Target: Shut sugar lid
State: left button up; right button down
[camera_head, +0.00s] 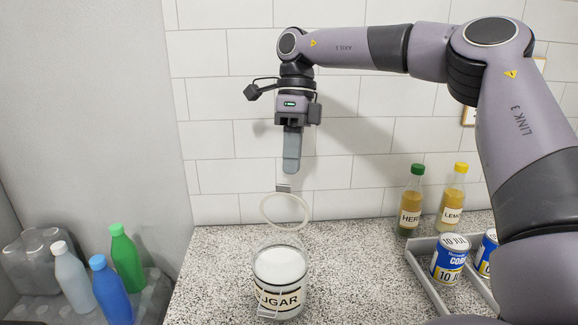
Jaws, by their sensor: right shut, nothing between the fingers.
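A glass sugar jar (280,302) labelled "SUGAR" stands on the speckled counter, full of white sugar. Its round clear lid (286,211) with a pale rim is open, standing up at the back of the jar. My right gripper (291,170) hangs pointing down above and behind the lid, its fingers shut with nothing between them. The fingertips are just above the small clasp (283,188) at the lid's top; I cannot tell whether they touch it. My left gripper is not in view.
A bottle with a green cap (411,205) and one with a yellow cap (454,194) stand at the back right. A grey tray (425,275) with cans (450,258) is at the right. Several bottles (127,262) stand lower left. The tiled wall (225,150) is close behind.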

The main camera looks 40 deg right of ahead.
jog(key=shift+s+a+f, duration=0.2)
jog(key=shift+s+a, duration=0.5)
jog(key=shift+a, duration=0.35)
